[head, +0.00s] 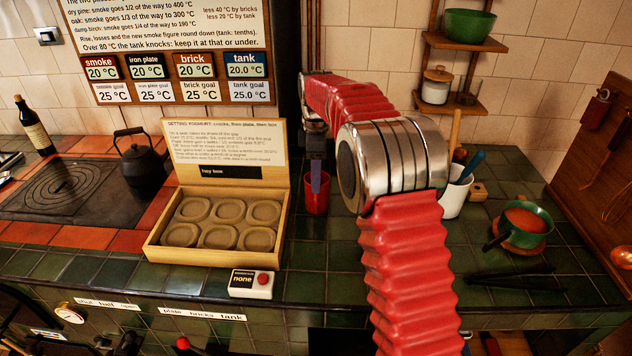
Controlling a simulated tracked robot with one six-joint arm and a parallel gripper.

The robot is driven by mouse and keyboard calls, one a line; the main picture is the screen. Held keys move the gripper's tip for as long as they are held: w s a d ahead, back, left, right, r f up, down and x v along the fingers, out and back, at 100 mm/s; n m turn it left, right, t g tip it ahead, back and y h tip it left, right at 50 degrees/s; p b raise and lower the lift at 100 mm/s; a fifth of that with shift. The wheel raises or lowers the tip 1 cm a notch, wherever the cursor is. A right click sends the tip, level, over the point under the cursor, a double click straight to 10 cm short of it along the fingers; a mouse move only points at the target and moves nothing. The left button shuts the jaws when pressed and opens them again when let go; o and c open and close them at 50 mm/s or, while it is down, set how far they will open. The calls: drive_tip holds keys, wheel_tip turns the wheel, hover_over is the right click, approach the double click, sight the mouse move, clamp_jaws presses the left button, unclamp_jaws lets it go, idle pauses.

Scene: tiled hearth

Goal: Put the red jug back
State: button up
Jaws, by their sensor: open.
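The red jug (318,204) stands on the green tiles just right of the open wooden box. My gripper (316,186) points down at the jug, and a finger overlaps the jug's upper part in the picture. The gripper is open; I cannot tell whether its fingers are around the jug, inside it or only in front of it. My red-sleeved arm hides the area right of the jug. The jug's handle is not clearly visible.
The wooden box (152,252) with several round hollows is left of the jug. A button box (250,284) sits in front. A black kettle (140,160) stands at the left. At the right are a white utensil pot (453,200) and a green pan (541,214). Shelves (465,41) hang above.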

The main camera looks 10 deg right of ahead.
idle(0.6)
drive_tip(key=s+r+m+t, duration=0.1)
drive_tip(key=s+r+m, duration=0.3)
drive_tip(key=s+r, duration=0.4)
drive_tip(key=s+r+m+t, duration=0.25)
drive_tip(key=s+r, duration=0.25)
drive_tip(key=s, duration=0.6)
drive_tip(key=s+f+m+t, duration=0.2)
drive_tip(key=s+m, duration=0.7)
drive_tip(key=s, duration=1.2)
wheel_tip(320, 180, down, 2)
drive_tip(key=shift+d+f, duration=0.2)
